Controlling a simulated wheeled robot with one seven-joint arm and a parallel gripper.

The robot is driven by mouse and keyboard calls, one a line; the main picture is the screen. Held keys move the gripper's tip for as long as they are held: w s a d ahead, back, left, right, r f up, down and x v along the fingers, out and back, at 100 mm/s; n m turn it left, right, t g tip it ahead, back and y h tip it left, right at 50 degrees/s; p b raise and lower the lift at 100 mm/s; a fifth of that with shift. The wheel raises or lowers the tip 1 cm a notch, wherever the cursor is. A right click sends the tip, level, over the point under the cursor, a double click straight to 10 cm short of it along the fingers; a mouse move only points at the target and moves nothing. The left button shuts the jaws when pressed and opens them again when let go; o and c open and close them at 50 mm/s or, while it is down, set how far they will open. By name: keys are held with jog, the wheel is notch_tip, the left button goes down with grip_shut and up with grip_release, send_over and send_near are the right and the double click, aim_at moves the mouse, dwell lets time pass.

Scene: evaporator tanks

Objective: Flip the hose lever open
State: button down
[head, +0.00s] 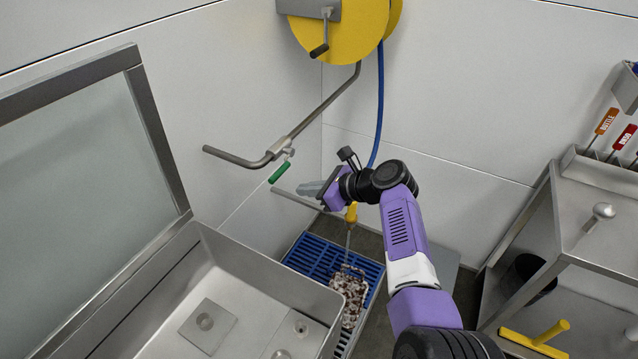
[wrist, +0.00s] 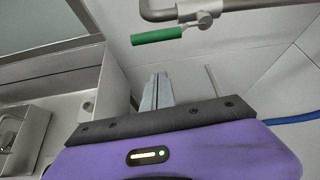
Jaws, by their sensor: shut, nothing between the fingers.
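The hose lever is a green handle (head: 279,172) on a valve on the bent grey pipe (head: 236,159) at the wall. In the head view it hangs down and to the left from the valve. In the wrist view the green handle (wrist: 156,36) lies nearly level, left of its metal valve body (wrist: 200,20). My gripper (head: 308,189) is just below and right of the handle in the head view, apart from it. Its fingers (wrist: 157,92) are together and empty in the wrist view, pointing up toward the handle with a gap between.
A yellow hose reel (head: 345,30) with a blue hose (head: 379,110) hangs above. A steel tank (head: 240,262) with a raised lid (head: 95,180) stands at the left. A blue floor grate (head: 308,256) lies below, and a steel cart (head: 560,230) stands at the right.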

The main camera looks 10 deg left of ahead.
jog(key=shift+v, duration=2)
